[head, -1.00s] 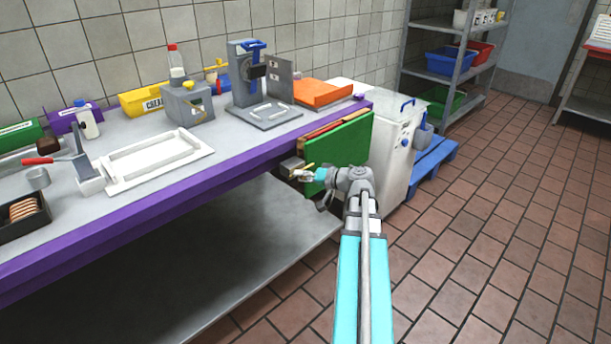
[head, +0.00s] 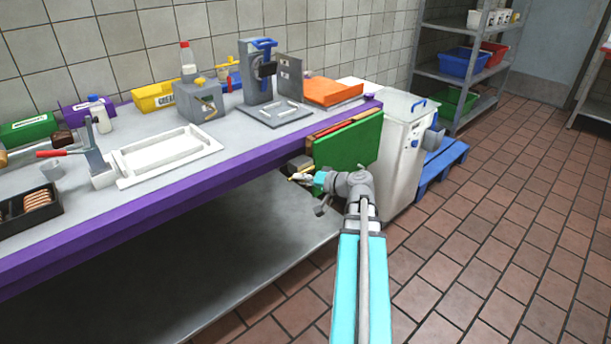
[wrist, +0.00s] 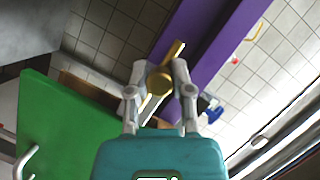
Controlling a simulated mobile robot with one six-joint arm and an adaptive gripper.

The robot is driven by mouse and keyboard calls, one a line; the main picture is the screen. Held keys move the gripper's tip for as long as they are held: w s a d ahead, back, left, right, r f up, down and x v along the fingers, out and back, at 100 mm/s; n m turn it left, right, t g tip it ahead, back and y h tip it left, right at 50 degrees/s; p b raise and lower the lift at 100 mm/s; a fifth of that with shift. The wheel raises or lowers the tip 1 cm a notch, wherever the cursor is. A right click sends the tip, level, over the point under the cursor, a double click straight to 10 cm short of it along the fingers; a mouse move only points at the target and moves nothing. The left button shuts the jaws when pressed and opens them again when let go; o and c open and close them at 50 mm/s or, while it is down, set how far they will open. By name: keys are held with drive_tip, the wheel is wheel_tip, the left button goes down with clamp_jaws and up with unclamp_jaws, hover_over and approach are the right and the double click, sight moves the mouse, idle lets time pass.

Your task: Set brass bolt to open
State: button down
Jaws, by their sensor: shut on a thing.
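The brass bolt (wrist: 160,80) shows in the wrist view as a brass-coloured piece with a rounded part and a bar reaching up and right. My gripper (wrist: 158,72) has its two fingers on either side of it, shut on it. In the head view my gripper (head: 305,179) is below the worktop's front edge, in front of the green board's left side. The bolt's thin brass end (head: 299,176) shows there beside a grey block (head: 300,163) under the worktop. The fingers and the teal gripper body hide part of the bolt. I cannot tell how far it is turned or slid.
A green board (head: 347,146) hangs at the worktop's right end, close to my gripper. A white bin (head: 401,165) stands just right of it. The purple-edged worktop (head: 232,158) runs left above a grey lower shelf (head: 215,262).

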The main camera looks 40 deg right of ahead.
drive_tip(key=shift+a, duration=0.35)
drive_tip(key=c, duration=0.7)
unclamp_jaws()
drive_tip(key=shift+o, duration=1.1)
drive_tip(key=shift+d, duration=0.15)
drive_tip(key=shift+s, duration=0.1)
